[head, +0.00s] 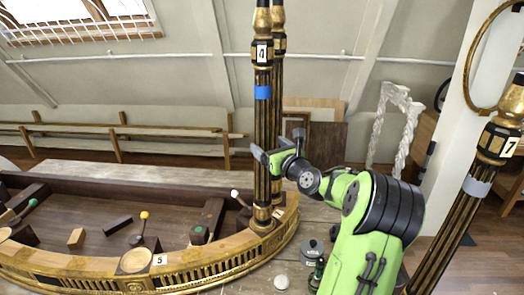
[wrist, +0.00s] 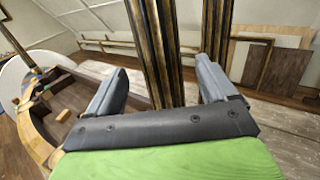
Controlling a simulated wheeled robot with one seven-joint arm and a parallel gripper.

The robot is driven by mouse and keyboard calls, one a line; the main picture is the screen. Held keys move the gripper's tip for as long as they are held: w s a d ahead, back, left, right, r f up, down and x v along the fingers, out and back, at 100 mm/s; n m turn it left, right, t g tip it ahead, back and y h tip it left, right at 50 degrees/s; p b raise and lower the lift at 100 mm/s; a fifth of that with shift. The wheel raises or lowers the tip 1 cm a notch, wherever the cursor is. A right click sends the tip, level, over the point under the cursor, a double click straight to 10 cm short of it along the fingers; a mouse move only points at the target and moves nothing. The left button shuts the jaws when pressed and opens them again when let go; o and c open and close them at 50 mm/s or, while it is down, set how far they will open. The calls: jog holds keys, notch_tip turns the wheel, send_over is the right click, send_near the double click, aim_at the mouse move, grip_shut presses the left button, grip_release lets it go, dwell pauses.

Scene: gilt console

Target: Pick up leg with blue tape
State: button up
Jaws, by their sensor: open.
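The leg with blue tape (head: 263,125) is a tall black-and-gold fluted post standing upright on the console's curved rim. It has a blue band and a "4" label near its top. A similar second leg (head: 279,70) stands close behind it, to the right. My gripper (head: 276,147) is open at mid-height on the leg's right side, below the tape. In the wrist view, my gripper (wrist: 162,70) has one upright leg (wrist: 155,45) between its fingers and another (wrist: 214,35) by the right finger. No tape shows there, and I cannot tell whether the fingers surround or only face the leg.
The console (head: 100,268) has a gilt curved front and holds small blocks and tools. A grey lidded pot (head: 312,250) and a white ball (head: 281,282) are near its right end. Another leg with grey tape and label 7 (head: 460,220) leans at the right.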

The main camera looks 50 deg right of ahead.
aim_at(267, 92)
jog(key=p+x, duration=0.1)
jog(key=x, duration=0.3)
jog(key=shift+w+d+r, duration=0.1)
jog(key=shift+w+r, duration=0.1)
jog(key=shift+w, duration=0.1)
jog(key=shift+w+d+f, duration=0.1)
jog(key=shift+w+d, duration=0.05)
jog(key=shift+w, duration=0.1)
jog(key=shift+s, duration=0.2)
jog(key=shift+c, duration=1.3)
jog(key=c, duration=0.7)
jog(key=shift+c, duration=1)
notch_tip(267, 92, up, 10)
jog(key=shift+w+r+p, duration=0.1)
jog(key=shift+p, duration=0.35)
jog(key=shift+r, duration=0.15)
jog(key=shift+r+p, duration=0.35)
jog(key=shift+r, duration=2.05)
